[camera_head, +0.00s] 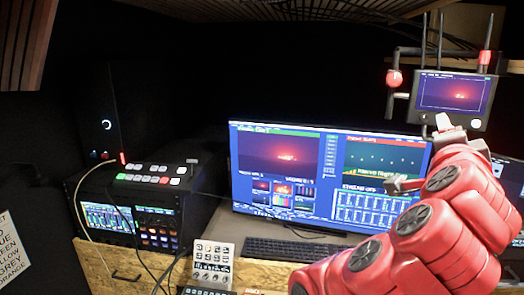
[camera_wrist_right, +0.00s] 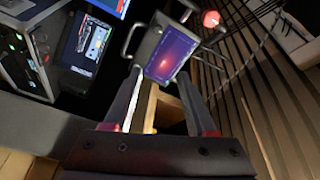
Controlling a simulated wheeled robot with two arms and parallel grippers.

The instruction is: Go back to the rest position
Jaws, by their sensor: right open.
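My right arm, red with dark round joint caps, reaches up across the right of the head view. Its gripper (camera_head: 420,153) is in front of the right part of the wide monitor and below a small field monitor (camera_head: 452,92). In the right wrist view the two dark fingers of the right gripper (camera_wrist_right: 160,78) are spread apart with nothing held between them. The small monitor (camera_wrist_right: 174,52) shows beyond the fingertips; I cannot tell how far. My left gripper is not in view.
A wide monitor (camera_head: 280,178) stands at the desk's back with a keyboard (camera_head: 292,250) before it. A switcher panel (camera_head: 153,175) sits on a rack unit (camera_head: 130,225) at left, with loose cables. A button pad (camera_head: 212,263) is at the desk front. A wooden shelf (camera_head: 450,60) hangs upper right.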

